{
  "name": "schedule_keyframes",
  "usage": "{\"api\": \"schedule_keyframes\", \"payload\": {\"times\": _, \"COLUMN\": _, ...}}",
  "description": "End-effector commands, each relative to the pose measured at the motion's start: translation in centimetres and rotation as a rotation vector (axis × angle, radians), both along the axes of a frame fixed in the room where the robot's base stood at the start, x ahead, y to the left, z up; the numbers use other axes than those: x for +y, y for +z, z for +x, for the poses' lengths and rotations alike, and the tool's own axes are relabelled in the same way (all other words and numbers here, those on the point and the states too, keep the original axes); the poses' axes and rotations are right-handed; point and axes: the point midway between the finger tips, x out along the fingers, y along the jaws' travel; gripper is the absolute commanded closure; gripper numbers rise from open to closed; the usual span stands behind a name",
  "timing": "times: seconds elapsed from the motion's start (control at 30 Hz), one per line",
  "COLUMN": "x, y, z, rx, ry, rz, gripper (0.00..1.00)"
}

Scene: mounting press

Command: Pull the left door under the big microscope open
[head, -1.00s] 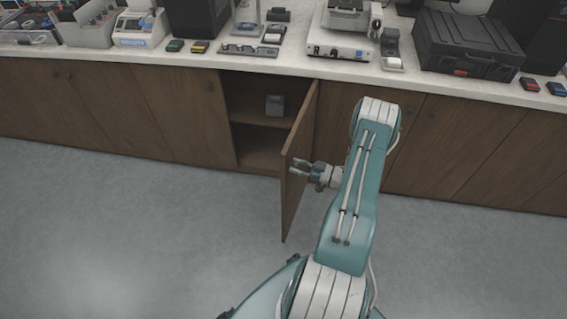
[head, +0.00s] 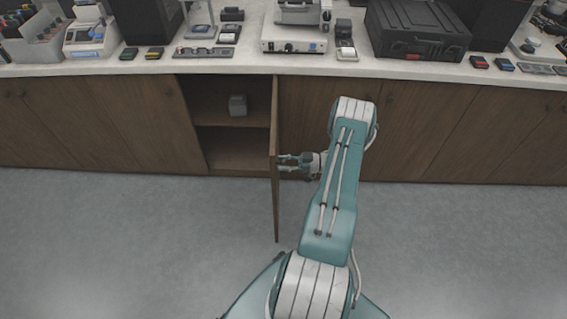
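The wooden door (head: 275,190) stands swung out from the counter front, seen almost edge-on. It is hinged at the right side of its opening. Behind it the cupboard (head: 235,150) shows a shelf with a small grey box (head: 237,105) on it. A white instrument with a grey upper part (head: 295,35), perhaps the microscope, stands on the counter above; its top is cut off. My gripper (head: 287,163) is right of the door, its two fingers apart and pointing left at the door's right face. I cannot tell whether the tips touch the door.
The pale counter (head: 225,66) carries a black case (head: 418,30), small coloured boxes and other instruments. Closed wooden doors (head: 110,120) flank the opening. The grey floor (head: 120,240) is clear left of the door.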

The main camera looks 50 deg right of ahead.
Motion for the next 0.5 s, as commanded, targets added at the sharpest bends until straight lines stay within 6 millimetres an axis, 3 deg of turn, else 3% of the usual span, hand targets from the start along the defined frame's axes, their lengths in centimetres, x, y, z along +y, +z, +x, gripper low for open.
{"api": "schedule_keyframes", "payload": {"times": 0.07, "x": -0.09, "y": 0.07, "z": 0.05, "rx": -0.001, "ry": -0.001, "rz": -0.001, "gripper": 0.24}}
{"api": "schedule_keyframes", "payload": {"times": 0.5, "x": -0.33, "y": 0.03, "z": -0.35, "rx": -0.001, "ry": -0.002, "rz": -0.001, "gripper": 0.24}}
